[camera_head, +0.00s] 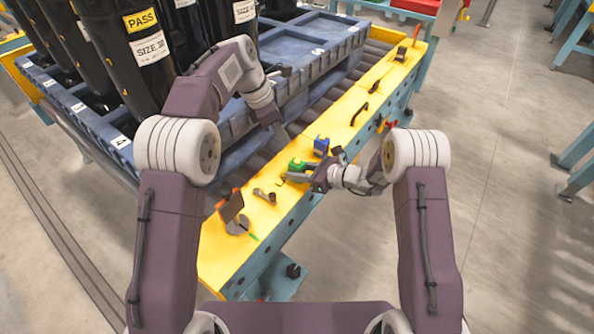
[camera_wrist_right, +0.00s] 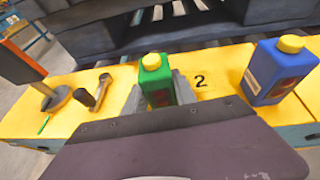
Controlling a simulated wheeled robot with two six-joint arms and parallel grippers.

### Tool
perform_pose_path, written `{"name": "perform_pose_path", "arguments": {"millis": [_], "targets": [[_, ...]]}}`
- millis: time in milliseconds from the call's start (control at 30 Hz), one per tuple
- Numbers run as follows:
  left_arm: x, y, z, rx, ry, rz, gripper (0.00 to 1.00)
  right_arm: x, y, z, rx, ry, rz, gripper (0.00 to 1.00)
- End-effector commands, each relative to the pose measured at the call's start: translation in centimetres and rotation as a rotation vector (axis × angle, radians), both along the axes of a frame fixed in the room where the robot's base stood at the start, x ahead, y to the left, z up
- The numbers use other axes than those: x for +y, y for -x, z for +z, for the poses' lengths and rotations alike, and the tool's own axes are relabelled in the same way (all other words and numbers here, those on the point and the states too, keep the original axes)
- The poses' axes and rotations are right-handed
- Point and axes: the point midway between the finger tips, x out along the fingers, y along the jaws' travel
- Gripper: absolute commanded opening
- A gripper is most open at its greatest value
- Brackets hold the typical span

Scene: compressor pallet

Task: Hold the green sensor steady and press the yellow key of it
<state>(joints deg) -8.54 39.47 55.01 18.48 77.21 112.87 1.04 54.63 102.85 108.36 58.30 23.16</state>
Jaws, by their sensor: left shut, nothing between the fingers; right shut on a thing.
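The green sensor (camera_head: 296,164) stands on the yellow ledge. The right wrist view shows its green body (camera_wrist_right: 156,88) and the round yellow key (camera_wrist_right: 151,60) on its top. My right gripper (camera_head: 302,172) is shut on the green sensor, one grey finger on each side in the right wrist view (camera_wrist_right: 159,96). The sensor is upright. My left gripper (camera_head: 280,128) is shut and empty, above and behind the ledge near the blue pallet, apart from the sensor. Its fingertips are small and hard to make out.
A blue sensor (camera_head: 321,147) with a yellow top stands right of the green one. A wrench-like tool (camera_head: 264,196) and an orange-brown plate on a round base (camera_head: 232,208) are to the left. A dark handle (camera_head: 359,113) lies farther along. The blue pallet (camera_head: 215,137) carries black cylinders.

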Motion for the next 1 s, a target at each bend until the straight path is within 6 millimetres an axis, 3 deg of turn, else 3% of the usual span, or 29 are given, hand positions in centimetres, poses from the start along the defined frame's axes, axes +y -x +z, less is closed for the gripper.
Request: {"name": "perform_pose_path", "arguments": {"millis": [267, 367, 467, 533, 633, 733, 833, 1000], "targets": [[0.0, -0.1, 0.0, -0.003, 0.001, 0.005, 0.0, 0.0, 0.0, 0.0, 0.0, 0.0, 0.0, 0.0], [0.6, -1.3, -0.1, -0.049, -0.024, 0.028, 0.0, 0.0, 0.0, 0.0, 0.0, 0.0, 0.0, 0.0], [3.5, -2.8, -1.8, -0.108, -0.141, 0.051, 0.0, 0.0, 0.0, 0.0, 0.0, 0.0, 0.0, 0.0], [6.4, -3.8, -3.0, -0.169, -0.27, 0.044, 0.0, 0.0, 0.0, 0.0, 0.0, 0.0, 0.0, 0.0], [8.7, -4.7, -3.3, -0.319, -0.512, -0.091, 0.0, 0.0, 0.0, 0.0, 0.0, 0.0, 0.0, 0.0], [7.0, -4.9, -1.9, -0.492, -0.696, -0.337, 0.0, 0.0, 0.0, 0.0, 0.0, 0.0, 0.0, 0.0], [2.8, -3.6, -0.4, -0.639, -0.798, -0.596, 0.0, 0.0, 0.0, 0.0, 0.0, 0.0, 0.0, 0.0], [-1.9, -0.9, 1.1, -0.721, -0.819, -0.761, 0.0, 0.0, 0.0, 0.0, 0.0, 0.0, 0.0, 0.0]]}}
